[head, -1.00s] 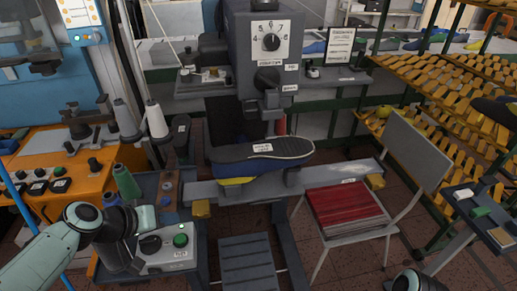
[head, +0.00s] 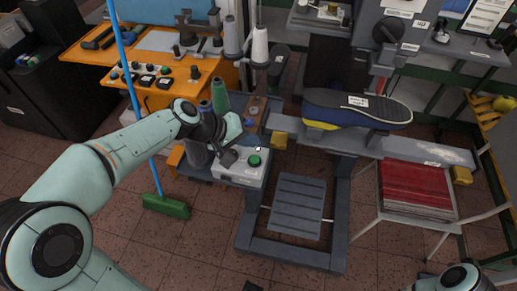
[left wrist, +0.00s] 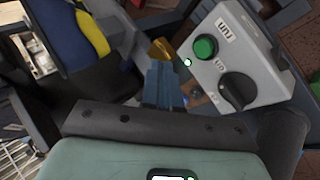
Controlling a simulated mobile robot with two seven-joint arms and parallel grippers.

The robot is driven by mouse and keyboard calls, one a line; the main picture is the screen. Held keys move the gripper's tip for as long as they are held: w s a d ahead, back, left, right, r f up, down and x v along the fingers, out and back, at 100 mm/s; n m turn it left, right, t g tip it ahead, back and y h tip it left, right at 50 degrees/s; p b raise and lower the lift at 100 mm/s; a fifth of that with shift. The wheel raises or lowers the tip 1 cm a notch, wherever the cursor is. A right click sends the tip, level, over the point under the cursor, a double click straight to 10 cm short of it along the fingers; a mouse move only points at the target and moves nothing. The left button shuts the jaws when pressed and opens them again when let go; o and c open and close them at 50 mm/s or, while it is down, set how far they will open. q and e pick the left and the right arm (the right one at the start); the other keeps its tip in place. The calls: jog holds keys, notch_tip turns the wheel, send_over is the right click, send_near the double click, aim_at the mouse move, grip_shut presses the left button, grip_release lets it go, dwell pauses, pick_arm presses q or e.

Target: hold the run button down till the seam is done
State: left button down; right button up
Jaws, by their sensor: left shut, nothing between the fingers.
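The green run button (head: 254,160) sits on a pale control box (head: 240,178), beside a black knob (head: 228,158). In the left wrist view the green button (left wrist: 205,47) is unpressed by any finger, with the knob (left wrist: 237,91) beside it. My left gripper (head: 239,144) is shut and empty just above the box. In the left wrist view its fingers (left wrist: 164,82) show apart from the button. A dark shoe sole (head: 358,107) with blue and yellow beneath rests on the machine; its seam is too small to judge. My right gripper is out of view.
An orange bench (head: 150,95) with switches stands at the back left.

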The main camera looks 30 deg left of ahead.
aim_at(251, 160)
pick_arm(q)
jog(key=r+n+p, duration=0.1)
jog(key=n, duration=0.2)
jog(key=r+n+p, duration=0.1)
jog(key=n+p, duration=0.1)
jog(key=n, duration=0.2)
jog(key=r+n+p, duration=0.1)
jog(key=n+p, duration=0.1)
jog(key=n, duration=0.2)
jog(key=shift+w+d+r+h, duration=0.1)
jog(key=shift+w+r+h, duration=0.05)
jog(key=shift+w+h, duration=0.15)
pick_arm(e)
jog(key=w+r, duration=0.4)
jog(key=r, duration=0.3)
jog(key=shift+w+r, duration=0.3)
pick_arm(q)
jog(key=shift+s, duration=0.15)
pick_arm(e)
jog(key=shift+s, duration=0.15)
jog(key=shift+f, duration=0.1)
